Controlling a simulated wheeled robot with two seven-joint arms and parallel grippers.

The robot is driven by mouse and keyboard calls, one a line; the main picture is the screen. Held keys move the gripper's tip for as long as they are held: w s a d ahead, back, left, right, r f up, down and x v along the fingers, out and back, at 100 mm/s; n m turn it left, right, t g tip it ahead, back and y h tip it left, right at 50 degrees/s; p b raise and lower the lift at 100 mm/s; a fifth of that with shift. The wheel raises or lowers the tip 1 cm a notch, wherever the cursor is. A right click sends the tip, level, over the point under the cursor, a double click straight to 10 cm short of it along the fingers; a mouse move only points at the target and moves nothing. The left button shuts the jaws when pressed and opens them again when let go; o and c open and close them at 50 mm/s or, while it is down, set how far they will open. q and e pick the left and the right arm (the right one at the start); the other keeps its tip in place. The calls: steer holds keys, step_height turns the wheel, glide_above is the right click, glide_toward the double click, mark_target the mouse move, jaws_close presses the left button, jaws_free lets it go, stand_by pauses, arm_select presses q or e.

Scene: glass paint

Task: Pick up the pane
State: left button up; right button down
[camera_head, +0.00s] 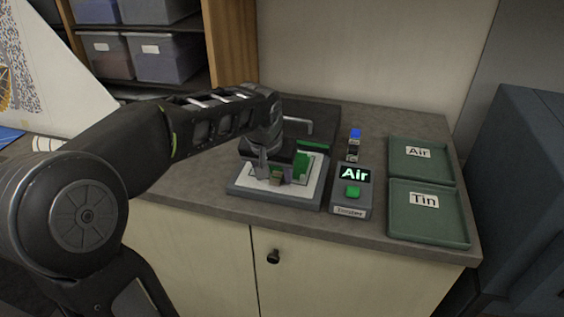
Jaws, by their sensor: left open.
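My left gripper (276,171) reaches down over a white-topped grey platform (237,188) on the counter. Its jaws are open and close above the platform's surface. Small brownish and purple pieces (288,177) show at the fingertips; one may be the pane, but they are too small to tell, and the gripper partly hides them. A green upright part (302,160) stands just right of the gripper. My right gripper is not in view.
Right of the platform stands a grey device (367,197) with a lit "Air" display and a green button. Green trays labelled "Air" (437,169) and "Tin" (458,229) lie at the right, both empty. A small blue-topped item (355,134) stands behind the device. A dark sink area lies behind my gripper.

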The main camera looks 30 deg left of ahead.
arm_select(q)
steer(key=shift+w+f, duration=0.15)
steer(key=shift+f, duration=0.25)
jaws_close()
stand_by(0.6)
